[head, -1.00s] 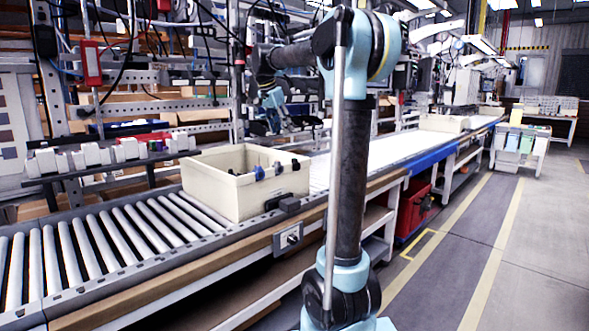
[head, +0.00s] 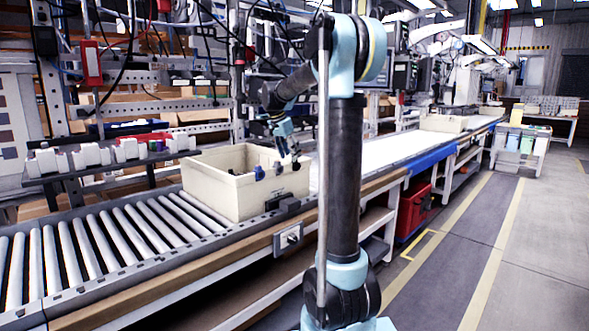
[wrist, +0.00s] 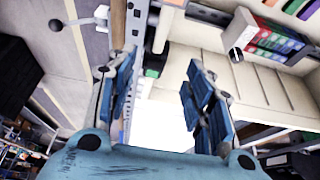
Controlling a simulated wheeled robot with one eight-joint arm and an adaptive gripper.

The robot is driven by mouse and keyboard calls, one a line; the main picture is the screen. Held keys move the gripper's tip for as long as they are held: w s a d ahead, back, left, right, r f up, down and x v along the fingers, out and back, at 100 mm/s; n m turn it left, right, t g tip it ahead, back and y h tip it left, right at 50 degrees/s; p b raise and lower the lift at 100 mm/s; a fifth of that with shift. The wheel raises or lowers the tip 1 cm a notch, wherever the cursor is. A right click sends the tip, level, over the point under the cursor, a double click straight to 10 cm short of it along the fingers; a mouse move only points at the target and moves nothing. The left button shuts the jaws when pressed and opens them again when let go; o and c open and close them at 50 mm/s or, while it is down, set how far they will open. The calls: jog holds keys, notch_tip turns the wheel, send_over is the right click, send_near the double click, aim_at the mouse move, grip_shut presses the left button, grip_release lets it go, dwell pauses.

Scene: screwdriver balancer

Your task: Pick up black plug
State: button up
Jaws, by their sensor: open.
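A cream bin (head: 205,190) stands on the roller conveyor. Small dark blue and black pieces sit along its near right rim, among them a blue one (head: 260,172) and a dark one (head: 296,166) near the right corner. I cannot tell for sure which is the black plug. My gripper (head: 284,142) is above the bin's right end, pointing down, with nothing visible in it. In the wrist view my gripper (wrist: 160,80) has its blue-padded fingers wide apart. A small dark piece with green (wrist: 153,65) shows beyond the gap between them.
The roller conveyor (head: 110,245) runs along the front left, with a grey switch box (head: 288,238) on its side. A white belt (head: 390,145) extends to the right.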

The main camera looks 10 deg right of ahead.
aim_at(295, 165)
jog(key=shift+d+x, duration=0.2)
jog(key=shift+x, duration=1.1)
jog(key=shift+d+x, duration=0.2)
jog(key=shift+x, duration=1.1)
jog(key=shift+s+r, duration=0.1)
jog(key=shift+r, duration=0.05)
jog(key=c, duration=1)
